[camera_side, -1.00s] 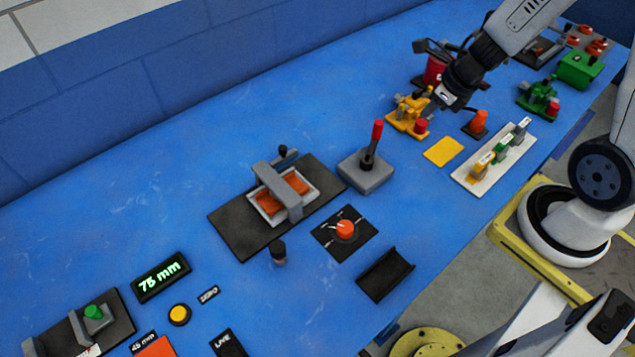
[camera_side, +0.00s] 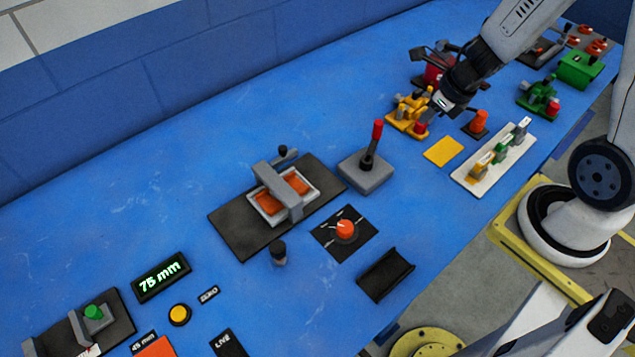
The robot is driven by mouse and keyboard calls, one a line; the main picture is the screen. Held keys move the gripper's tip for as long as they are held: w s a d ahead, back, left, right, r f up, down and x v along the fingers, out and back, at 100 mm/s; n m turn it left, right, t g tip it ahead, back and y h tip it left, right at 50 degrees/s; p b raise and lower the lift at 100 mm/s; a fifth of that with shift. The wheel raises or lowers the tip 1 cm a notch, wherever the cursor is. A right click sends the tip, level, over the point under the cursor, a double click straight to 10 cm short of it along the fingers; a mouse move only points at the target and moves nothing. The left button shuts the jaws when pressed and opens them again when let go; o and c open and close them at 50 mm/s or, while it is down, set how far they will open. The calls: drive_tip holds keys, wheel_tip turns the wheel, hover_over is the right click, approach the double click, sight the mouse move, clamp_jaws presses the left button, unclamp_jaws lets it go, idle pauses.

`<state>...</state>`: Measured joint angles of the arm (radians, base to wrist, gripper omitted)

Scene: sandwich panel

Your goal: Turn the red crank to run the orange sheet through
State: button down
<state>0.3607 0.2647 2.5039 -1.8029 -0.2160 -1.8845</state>
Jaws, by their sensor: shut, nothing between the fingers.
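A yellow machine (camera_side: 401,118) stands toward the back right of the blue bench, with a red crank knob (camera_side: 421,127) on its near side. My gripper (camera_side: 436,107) is shut and empty, right above the machine and close to the red knob. I cannot tell whether it touches the knob. The gripper hides part of the machine. A flat yellow-orange sheet (camera_side: 443,151) lies on the bench just in front of the machine, apart from it. Another, redder orange sheet (camera_side: 155,347) shows at the bottom edge, far to the left.
A green machine (camera_side: 539,97) stands farther right. A grey lever box (camera_side: 366,176) stands to the left. Open blue bench lies behind it.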

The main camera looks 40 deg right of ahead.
sight(382, 123)
drive_tip(key=w+a+f, duration=0.1)
drive_tip(key=w+f, duration=0.6)
drive_tip(key=f, duration=0.1)
drive_tip(key=shift+a, duration=0.25)
idle(1.5)
drive_tip(key=shift+w+a+n+y, duration=0.1)
drive_tip(key=shift+w+n+y, duration=0.4)
drive_tip(key=shift+n, duration=0.5)
idle(1.0)
drive_tip(key=shift+w+a+n, duration=0.15)
drive_tip(key=shift+w+n, duration=0.5)
drive_tip(key=shift+n, duration=0.15)
drive_tip(key=w+a+n+g+y, duration=0.1)
drive_tip(key=w+a+n+g, duration=0.1)
drive_tip(key=w+a+n, duration=0.2)
drive_tip(key=shift+w+n+y, duration=0.15)
drive_tip(key=shift+n+y, duration=0.25)
drive_tip(key=shift+n, duration=0.6)
drive_tip(key=shift+a, duration=0.1)
